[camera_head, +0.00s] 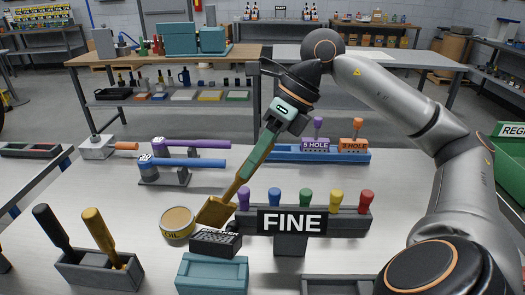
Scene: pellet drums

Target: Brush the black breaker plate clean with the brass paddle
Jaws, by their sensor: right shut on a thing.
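My right gripper (286,117) reaches in from the right and is shut on the brass paddle (218,209). The paddle has a green handle and slants down to the left, with its flat brass head low. The black breaker plate (214,241), partly lettered, sits on a teal block (212,273) at the front. The paddle head is just above and behind the plate in the picture; I cannot tell whether they touch. My left gripper is not in view.
A yellow-labelled oil tin (178,221) stands left of the paddle head. A FINE sign (292,222) fronts a rack of coloured handles on the right. A dark holder (97,271) with two brush handles is front left. A blue tray (317,153) with hole blocks lies behind.

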